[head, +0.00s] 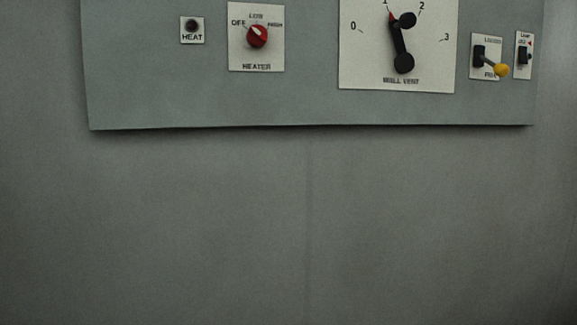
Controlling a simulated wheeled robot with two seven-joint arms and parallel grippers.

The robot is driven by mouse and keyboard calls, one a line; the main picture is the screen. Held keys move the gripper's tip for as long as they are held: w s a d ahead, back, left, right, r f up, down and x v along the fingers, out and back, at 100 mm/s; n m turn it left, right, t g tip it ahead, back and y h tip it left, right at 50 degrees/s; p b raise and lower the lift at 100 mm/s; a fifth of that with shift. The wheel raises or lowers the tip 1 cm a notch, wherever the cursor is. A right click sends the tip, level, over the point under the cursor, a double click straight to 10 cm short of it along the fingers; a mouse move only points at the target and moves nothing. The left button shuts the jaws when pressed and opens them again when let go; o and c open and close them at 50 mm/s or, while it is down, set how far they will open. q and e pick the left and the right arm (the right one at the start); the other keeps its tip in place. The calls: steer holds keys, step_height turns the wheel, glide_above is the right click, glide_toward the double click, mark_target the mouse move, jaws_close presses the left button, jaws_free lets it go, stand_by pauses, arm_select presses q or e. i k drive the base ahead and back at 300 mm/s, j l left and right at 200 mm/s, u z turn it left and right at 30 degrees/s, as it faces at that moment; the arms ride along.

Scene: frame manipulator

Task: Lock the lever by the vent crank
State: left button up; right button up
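The vent crank (400,40) is a black arm on the white WALL VENT plate (365,70), with a round hub at the bottom and a knob at its upper end. Its red tip is near the 1 mark on a scale from 0 to 3. A lever (495,65) with a yellow knob sticks out to the lower right from a black base on a small white plate right of the crank. At the far right is a narrow plate with a small black latch or switch (523,58) and a red mark; its label is hardly readable. Neither gripper is in view.
All controls sit on a grey-green panel (300,100) on a grey wall (200,220). Left of the crank are a red HEATER knob (257,37) and a black HEAT button or light (192,26). The wall below the panel is bare.

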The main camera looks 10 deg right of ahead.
mark_target(500, 70)
steer(key=z, duration=0.45)
steer(key=l+z, duration=0.15)
steer(key=z, duration=0.75)
steer(key=i+l, duration=0.05)
